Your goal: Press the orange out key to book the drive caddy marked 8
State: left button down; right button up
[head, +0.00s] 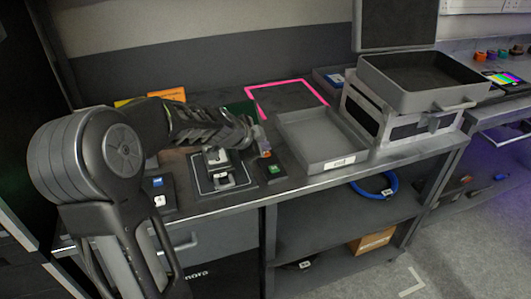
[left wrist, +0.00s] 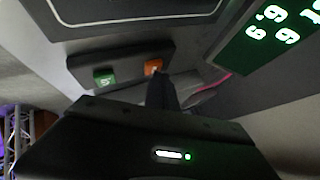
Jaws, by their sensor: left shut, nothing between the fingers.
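The orange key (left wrist: 154,67) sits beside a green key (left wrist: 104,78) on a dark key block (left wrist: 128,68) in the left wrist view. In the head view the orange key (head: 265,154) is partly covered by my gripper, and the green key (head: 275,169) is in front of it. My left gripper (head: 254,146) is shut and empty, its fingertips (left wrist: 160,84) right at the orange key; I cannot tell whether they touch it. A dark device with a pale label (head: 218,156), perhaps the caddy, stands on a white-outlined pad (head: 204,185). I cannot read an 8 on it.
A grey tray (head: 318,160) lies right of the keys, beside a pink-outlined area (head: 285,83). A lidded case (head: 420,80) stands farther right. A block with blue and white keys (head: 158,193) is at left. A green number display (left wrist: 272,40) shows in the left wrist view.

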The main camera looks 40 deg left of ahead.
pick_arm(q)
jog(key=shift+f+b, duration=0.25)
jog(key=shift+b, duration=0.05)
jog(key=shift+r, duration=0.15)
dwell(0.5)
jog(key=shift+r+p, duration=0.55)
jog(key=shift+r, duration=0.15)
jog(key=shift+r+p, duration=1.8)
jog(key=shift+r, duration=0.75)
jog(key=shift+f, duration=0.15)
